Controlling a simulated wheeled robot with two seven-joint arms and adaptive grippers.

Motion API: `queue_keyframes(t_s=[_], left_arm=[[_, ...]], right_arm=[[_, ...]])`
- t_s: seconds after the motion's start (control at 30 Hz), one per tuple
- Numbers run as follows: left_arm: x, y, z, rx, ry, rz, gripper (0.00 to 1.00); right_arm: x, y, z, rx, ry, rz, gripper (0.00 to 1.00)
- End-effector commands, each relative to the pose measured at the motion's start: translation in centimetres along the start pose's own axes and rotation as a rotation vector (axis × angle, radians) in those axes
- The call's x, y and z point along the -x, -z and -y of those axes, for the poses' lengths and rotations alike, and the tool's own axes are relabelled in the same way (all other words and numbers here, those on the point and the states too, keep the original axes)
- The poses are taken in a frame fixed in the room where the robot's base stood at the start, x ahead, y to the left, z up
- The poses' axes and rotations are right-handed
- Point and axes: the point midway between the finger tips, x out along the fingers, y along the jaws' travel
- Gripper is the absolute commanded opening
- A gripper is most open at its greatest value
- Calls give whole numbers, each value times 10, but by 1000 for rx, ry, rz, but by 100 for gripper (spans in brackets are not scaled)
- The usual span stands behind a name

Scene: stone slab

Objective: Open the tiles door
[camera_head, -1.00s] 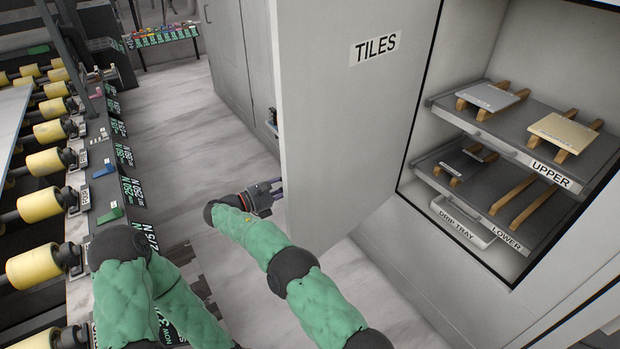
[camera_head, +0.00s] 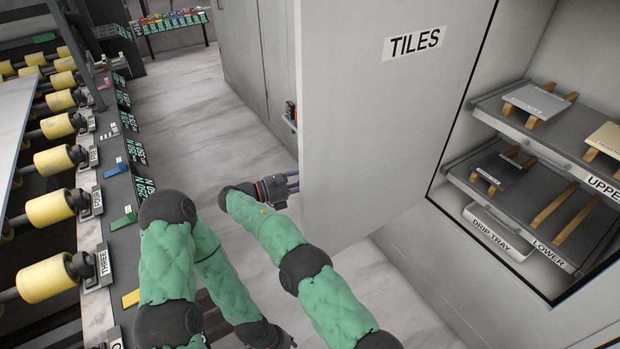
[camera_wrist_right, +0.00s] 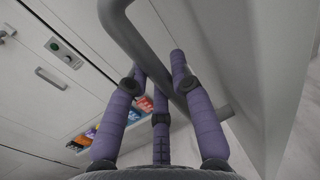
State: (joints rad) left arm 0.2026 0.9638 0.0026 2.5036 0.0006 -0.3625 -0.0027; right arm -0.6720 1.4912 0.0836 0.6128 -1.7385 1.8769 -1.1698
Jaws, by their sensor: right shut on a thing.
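The tiles door (camera_head: 385,130) is a tall pale grey panel labelled TILES. It stands open in the head view, swung out from the left side of the cabinet (camera_head: 580,268). My right gripper (camera_head: 294,184) is at the door's left edge, its fingertips partly hidden behind the panel. In the right wrist view its purple fingers (camera_wrist_right: 165,95) are closed around the door's grey bar handle (camera_wrist_right: 150,60). My left arm bends down to the bottom edge of the head view; only its wrist end shows there, and its fingers are out of view.
Inside the cabinet are an upper shelf (camera_head: 555,145) and a lower shelf (camera_head: 500,200) with tiles on wooden supports, and a drip tray (camera_head: 497,232). A roller conveyor (camera_head: 60,206) runs along the left. Clear floor (camera_head: 210,120) lies between the conveyor and the cabinets.

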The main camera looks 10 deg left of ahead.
Motion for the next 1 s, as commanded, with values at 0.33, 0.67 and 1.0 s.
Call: queue_keyframes(t_s=[0.33,0.67,1.0], left_arm=[[0,0,0,0,0,0,40],[0,0,0,0,0,-1,40],[0,0,0,0,0,-1,40]], right_arm=[[-2,-1,0,-2,4,-1,35],[10,0,0,-2,1,0,35],[52,0,-1,-3,4,-1,35]])
